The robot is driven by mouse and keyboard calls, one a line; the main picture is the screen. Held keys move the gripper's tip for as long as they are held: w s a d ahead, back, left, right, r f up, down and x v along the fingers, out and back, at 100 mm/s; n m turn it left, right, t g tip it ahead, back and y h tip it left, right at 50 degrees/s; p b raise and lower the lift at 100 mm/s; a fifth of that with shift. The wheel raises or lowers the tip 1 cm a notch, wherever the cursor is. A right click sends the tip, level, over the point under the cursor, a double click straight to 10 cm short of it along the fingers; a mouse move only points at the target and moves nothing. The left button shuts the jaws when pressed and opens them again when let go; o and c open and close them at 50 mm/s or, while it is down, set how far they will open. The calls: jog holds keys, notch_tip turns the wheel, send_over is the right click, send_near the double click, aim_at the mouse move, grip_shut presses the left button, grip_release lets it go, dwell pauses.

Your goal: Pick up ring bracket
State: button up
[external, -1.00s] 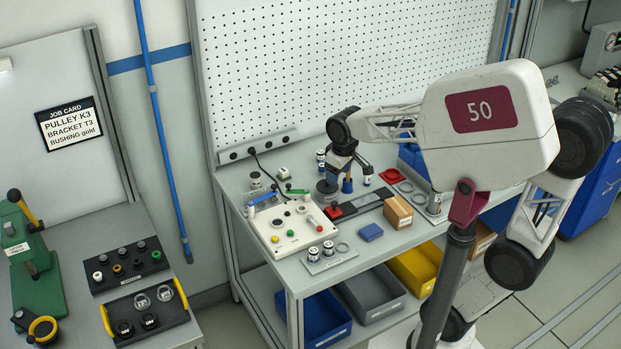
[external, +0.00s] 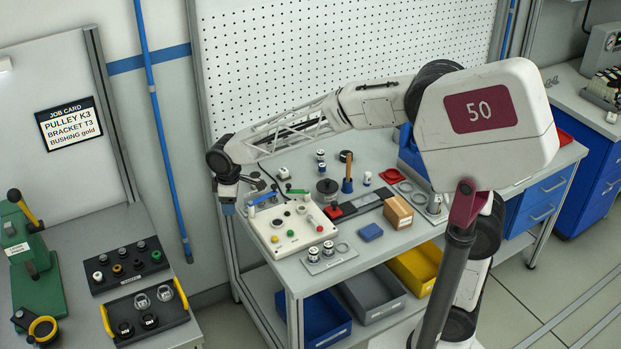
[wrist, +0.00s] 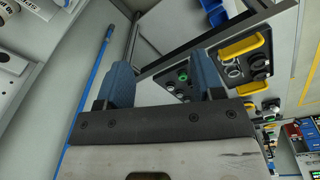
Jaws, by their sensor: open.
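My gripper (external: 227,203) is open and empty, in the air at the left end of the workbench. In the wrist view its two blue fingers (wrist: 162,78) stand wide apart with nothing between them. On the left table a black tray with yellow handles (external: 179,294) holds two pale ring-shaped brackets, a left one (external: 142,300) and a right one (external: 165,293). Two dark pieces (external: 149,321) sit in its front row. The tray (wrist: 245,48) also shows beyond the right finger in the wrist view, with ring shapes (wrist: 233,70) in it. My gripper is well apart from them.
A black rack (external: 128,268) with several small parts lies behind the tray. A green press (external: 38,265) stands at the far left. A job card (external: 69,122) hangs on the wall panel. The cluttered workbench (external: 378,262) is right of a floor gap.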

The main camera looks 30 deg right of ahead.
jog(key=a+f+n, duration=0.1)
jog(key=a+f, duration=0.2)
jog(key=a, duration=0.4)
jog(key=a+f+n, duration=0.2)
jog(key=a+f, duration=0.1)
jog(key=a, duration=0.3)
jog(key=n, duration=0.3)
send_over(164, 289)
jog(key=s, duration=0.1)
jog(key=shift+g, duration=0.3)
notch_tip(164, 289, down, 7)
jog(key=shift+a+f, duration=0.1)
jog(key=shift+f, duration=0.1)
jog(key=shift+f, duration=0.1)
jog(key=shift+f, duration=1.2)
jog(key=shift+f, duration=0.1)
jog(key=shift+f, duration=2.5)
jog(key=shift+c, duration=0.4)
